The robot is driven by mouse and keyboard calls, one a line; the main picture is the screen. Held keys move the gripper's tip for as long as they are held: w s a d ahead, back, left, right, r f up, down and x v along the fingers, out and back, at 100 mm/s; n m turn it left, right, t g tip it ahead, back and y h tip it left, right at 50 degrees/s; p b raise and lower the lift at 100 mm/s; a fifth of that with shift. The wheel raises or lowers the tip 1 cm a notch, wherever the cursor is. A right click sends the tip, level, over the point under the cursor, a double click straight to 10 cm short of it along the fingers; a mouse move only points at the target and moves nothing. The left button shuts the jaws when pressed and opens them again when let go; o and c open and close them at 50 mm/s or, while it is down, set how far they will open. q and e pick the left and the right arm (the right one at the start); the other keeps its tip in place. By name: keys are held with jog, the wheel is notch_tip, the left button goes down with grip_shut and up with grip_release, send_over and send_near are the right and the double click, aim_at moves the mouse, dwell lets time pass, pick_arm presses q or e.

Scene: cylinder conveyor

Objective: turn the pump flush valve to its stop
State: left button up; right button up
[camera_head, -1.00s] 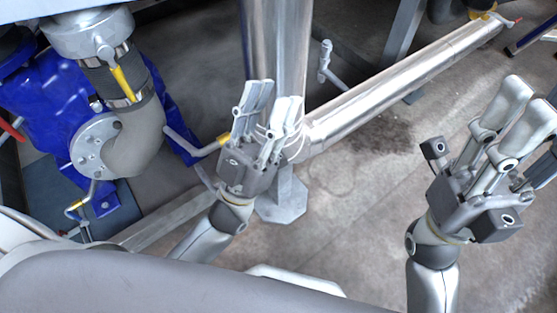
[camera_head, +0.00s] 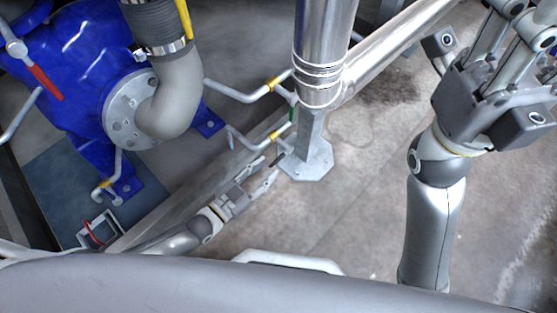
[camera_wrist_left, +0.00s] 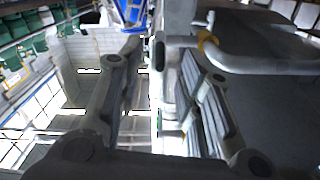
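The blue pump (camera_head: 75,100) stands at the left of the head view with a grey elbow pipe (camera_head: 178,105) on its flange. A red-handled lever (camera_head: 42,82) is on its left side. Thin grey pipes with yellow bands (camera_head: 272,84) run between the pump and the steel column. A small fitting with a green part (camera_head: 291,117) sits by the column. I cannot tell which fitting is the flush valve. My left gripper (camera_head: 271,170) is low beside the column foot, fingers apart. The wrist view shows a grey piece (camera_wrist_left: 160,50) beyond the finger gap; contact is unclear. My right gripper (camera_head: 520,12) is raised, open, its tips cut off.
The steel column (camera_head: 322,40) stands on a footplate (camera_head: 305,162) close to my left gripper. A thick steel pipe (camera_head: 390,50) leads off to the upper right. A grey floor beam runs beside my left forearm. Concrete floor right of the footplate is clear.

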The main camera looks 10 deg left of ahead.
aim_at(278, 158)
pick_arm(q)
jog(key=b+x, duration=0.2)
jog(key=x, duration=0.4)
jog(key=shift+s, duration=0.1)
jog(key=shift+c, duration=0.4)
grip_shut()
